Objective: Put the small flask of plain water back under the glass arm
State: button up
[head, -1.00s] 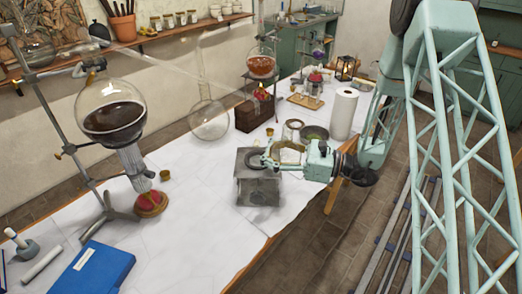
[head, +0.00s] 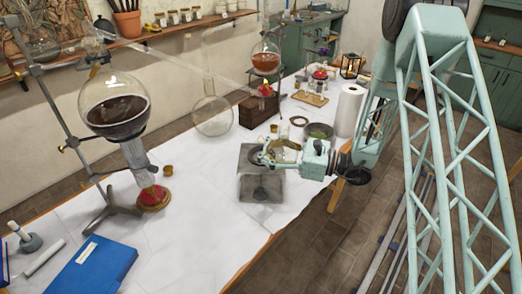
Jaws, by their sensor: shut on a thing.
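My gripper (head: 268,152) is at the table's right side, over the grey block. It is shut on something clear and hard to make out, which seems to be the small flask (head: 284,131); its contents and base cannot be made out. The glass arm (head: 185,63) is a long clear tube sloping down to the right from the big round vessel of dark liquid (head: 115,108). My gripper is right of and below the tube in the picture. A large clear round flask (head: 213,118) with a long neck stands below the tube, near the wall.
The grey block (head: 262,188) stands below my gripper. A wooden box (head: 257,110), a dark ring (head: 299,121), a green dish (head: 319,131) and a paper roll (head: 348,110) stand behind. A clamp stand (head: 52,108) and blue book (head: 92,264) are left. The white tabletop is clear at centre.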

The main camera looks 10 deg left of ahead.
jog(key=shift+w+a, duration=0.8)
jog(key=shift+a, duration=0.45)
jog(key=shift+w+a, duration=0.85)
jog(key=shift+a, duration=0.35)
jog(key=shift+w+a, duration=0.8)
jog(key=shift+a, duration=0.45)
jog(key=shift+f+b, duration=0.6)
jog(key=shift+f, duration=0.3)
dwell(0.5)
jog(key=o, duration=2.1)
jog(key=shift+f, duration=0.1)
jog(key=shift+s+d, duration=0.1)
jog(key=shift+s, duration=0.05)
jog(key=shift+s+d, duration=0.15)
jog(key=shift+d, duration=0.7)
jog(key=shift+s+d+r, duration=0.1)
jog(key=shift+s+d, duration=0.2)
jog(key=shift+d, duration=1.35)
jog(key=shift+s+d+r, duration=0.1)
jog(key=shift+s+d, duration=0.15)
jog(key=shift+d, duration=1.35)
jog(key=shift+s+d+r, duration=0.1)
jog(key=shift+s+d, duration=0.2)
jog(key=shift+d, duration=1.35)
